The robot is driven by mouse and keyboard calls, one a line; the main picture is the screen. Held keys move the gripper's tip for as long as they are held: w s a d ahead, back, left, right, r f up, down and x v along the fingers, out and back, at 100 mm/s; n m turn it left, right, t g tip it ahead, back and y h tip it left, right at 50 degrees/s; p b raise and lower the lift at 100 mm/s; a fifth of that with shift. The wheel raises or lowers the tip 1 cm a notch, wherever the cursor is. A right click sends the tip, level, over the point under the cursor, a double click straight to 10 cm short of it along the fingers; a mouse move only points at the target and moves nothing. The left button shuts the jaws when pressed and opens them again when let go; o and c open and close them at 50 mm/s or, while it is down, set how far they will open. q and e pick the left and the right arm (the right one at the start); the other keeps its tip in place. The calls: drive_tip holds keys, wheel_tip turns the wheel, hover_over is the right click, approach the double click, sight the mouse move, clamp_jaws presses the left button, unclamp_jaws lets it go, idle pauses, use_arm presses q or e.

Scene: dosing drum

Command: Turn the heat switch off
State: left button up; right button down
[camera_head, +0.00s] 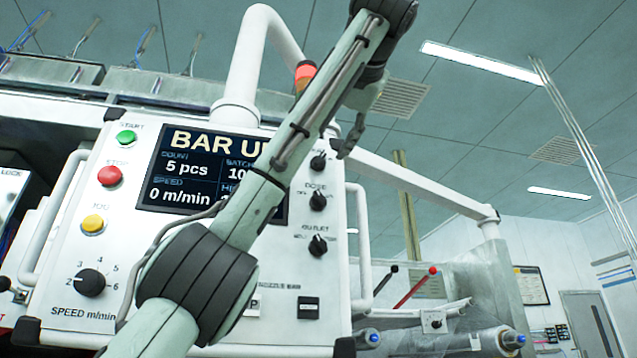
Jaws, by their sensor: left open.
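A white control panel (75,270) faces me with a column of black rotary knobs on its right side. The top knob (318,160) has its label hidden behind my arm, so I cannot read whether it is the heat switch. Below it are the dose knob (318,200) and the outlet knob (318,245). My left arm crosses the panel from the lower left to the top right. My left gripper (346,148) hangs down just right of the top knob, open and empty; I cannot tell whether it touches. My right gripper is out of view.
A dark display (178,170), partly covered by my arm, reads 5 pcs and 0 m/min. Green (126,137), red (110,176) and yellow (93,223) buttons and a speed dial (91,282) sit on the left. A white rail (420,188) extends right of the panel.

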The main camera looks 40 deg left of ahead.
sight(319, 161)
use_arm(q)
drive_tip(key=p+x, duration=0.1)
drive_tip(key=x, duration=0.5)
drive_tip(key=shift+w+a, duration=0.2)
drive_tip(key=shift+a, duration=0.05)
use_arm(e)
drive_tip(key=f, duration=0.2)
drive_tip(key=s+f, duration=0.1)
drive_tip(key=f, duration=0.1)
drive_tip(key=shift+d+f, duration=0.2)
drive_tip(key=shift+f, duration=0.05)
use_arm(q)
drive_tip(key=shift+c, duration=0.4)
clamp_jaws()
